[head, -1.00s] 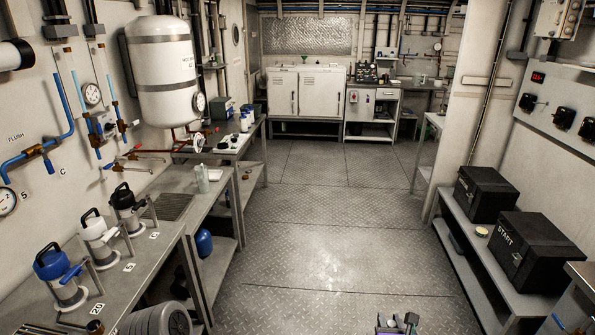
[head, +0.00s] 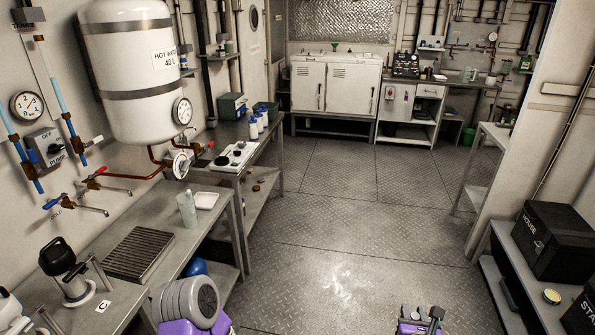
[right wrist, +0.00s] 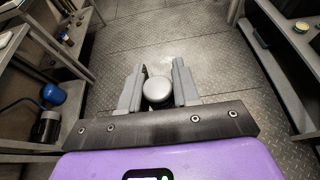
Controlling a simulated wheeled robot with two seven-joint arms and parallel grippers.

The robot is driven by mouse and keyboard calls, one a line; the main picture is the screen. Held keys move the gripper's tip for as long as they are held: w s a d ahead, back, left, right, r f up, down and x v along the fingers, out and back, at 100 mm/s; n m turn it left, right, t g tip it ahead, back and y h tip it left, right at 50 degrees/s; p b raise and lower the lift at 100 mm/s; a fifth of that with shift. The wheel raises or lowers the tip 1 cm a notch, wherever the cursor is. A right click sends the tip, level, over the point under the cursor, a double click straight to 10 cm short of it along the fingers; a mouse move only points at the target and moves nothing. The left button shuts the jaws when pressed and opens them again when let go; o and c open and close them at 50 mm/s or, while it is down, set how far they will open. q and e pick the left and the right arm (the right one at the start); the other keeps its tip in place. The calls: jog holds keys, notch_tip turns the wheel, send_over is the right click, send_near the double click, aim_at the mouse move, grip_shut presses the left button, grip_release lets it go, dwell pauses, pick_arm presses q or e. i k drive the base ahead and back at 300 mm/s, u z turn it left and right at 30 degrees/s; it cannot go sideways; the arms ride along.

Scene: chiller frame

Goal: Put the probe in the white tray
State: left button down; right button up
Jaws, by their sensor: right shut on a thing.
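The white tray (head: 207,200), small and shallow, lies on the left bench beside a pale green cup, and it looks empty. My right gripper (head: 420,314) is low at the bottom of the head view, over the floor and well away from the tray. In the right wrist view my right gripper (right wrist: 158,85) is shut on a grey, round-ended thing, the probe (right wrist: 157,91). Only its rounded end shows clearly between the fingers. My left arm shows at the lower left, but its gripper is out of view.
The pale green cup (head: 187,210) stands close to the tray. Black boxes (head: 556,240) stand on the right shelf. The middle floor is clear.

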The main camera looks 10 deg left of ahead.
aim_at(203, 202)
jog(key=i, duration=2.75)
jog(key=u, duration=3.5)
